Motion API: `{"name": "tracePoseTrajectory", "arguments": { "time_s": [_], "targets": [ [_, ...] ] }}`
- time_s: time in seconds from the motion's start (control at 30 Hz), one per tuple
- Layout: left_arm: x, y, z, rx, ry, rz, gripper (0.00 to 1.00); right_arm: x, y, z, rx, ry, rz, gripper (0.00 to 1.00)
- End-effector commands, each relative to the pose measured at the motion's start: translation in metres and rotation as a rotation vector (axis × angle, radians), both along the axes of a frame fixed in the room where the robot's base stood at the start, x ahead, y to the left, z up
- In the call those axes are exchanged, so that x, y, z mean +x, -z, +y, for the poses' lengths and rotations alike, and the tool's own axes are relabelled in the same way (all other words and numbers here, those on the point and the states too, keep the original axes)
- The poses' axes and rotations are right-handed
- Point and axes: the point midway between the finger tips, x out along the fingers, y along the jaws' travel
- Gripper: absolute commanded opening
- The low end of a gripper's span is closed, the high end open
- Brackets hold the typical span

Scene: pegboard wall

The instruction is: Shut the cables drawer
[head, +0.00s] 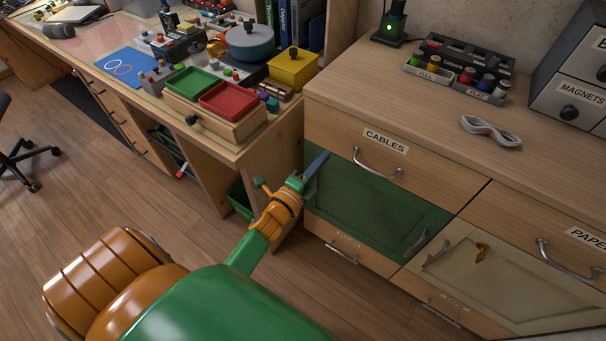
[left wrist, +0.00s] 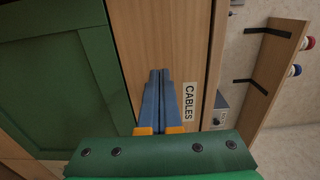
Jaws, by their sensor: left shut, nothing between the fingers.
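The cables drawer (head: 345,146) has a light wood front, a "CABLES" label and a curved metal handle (head: 378,166). It lies under the counter top, and its front looks about flush; I cannot tell whether a small gap is left. My left gripper (head: 317,165) is shut and empty, with its blue fingers at the lower left of the drawer front. In the left wrist view the shut fingers (left wrist: 160,85) point at the wood front (left wrist: 150,40) beside the label (left wrist: 189,101). I cannot tell whether the tips touch. The handle is hidden there. My right gripper is not in view.
A green cabinet door (head: 375,205) is below the drawer. The paper drawer (head: 540,225) is to the right, above a pale door (head: 500,280). The counter (head: 400,95) holds a marker tray (head: 455,85) and a white looped item (head: 490,131). A cluttered desk stands left; floor is clear in front.

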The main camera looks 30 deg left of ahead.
Motion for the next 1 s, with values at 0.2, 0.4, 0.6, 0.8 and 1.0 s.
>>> {"name": "tracePoseTrajectory", "arguments": {
  "time_s": [0.2, 0.4, 0.6, 0.8, 1.0],
  "targets": [
    [-0.028, 0.001, 0.001, -0.001, 0.000, 0.003, 0.00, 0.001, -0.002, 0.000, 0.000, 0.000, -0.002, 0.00],
    [-0.060, 0.001, 0.002, 0.000, -0.001, 0.003, 0.00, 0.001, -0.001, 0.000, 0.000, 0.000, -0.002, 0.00],
    [-0.074, 0.001, 0.003, 0.000, 0.000, 0.001, 0.00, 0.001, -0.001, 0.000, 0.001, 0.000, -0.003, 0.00],
    [-0.078, 0.022, 0.001, -0.109, -0.016, 0.093, 0.00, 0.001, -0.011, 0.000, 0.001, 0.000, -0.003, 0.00],
    [-0.159, 0.161, -0.020, -0.685, -0.265, 0.669, 0.00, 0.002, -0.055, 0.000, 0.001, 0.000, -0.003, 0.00]
  ]
}}
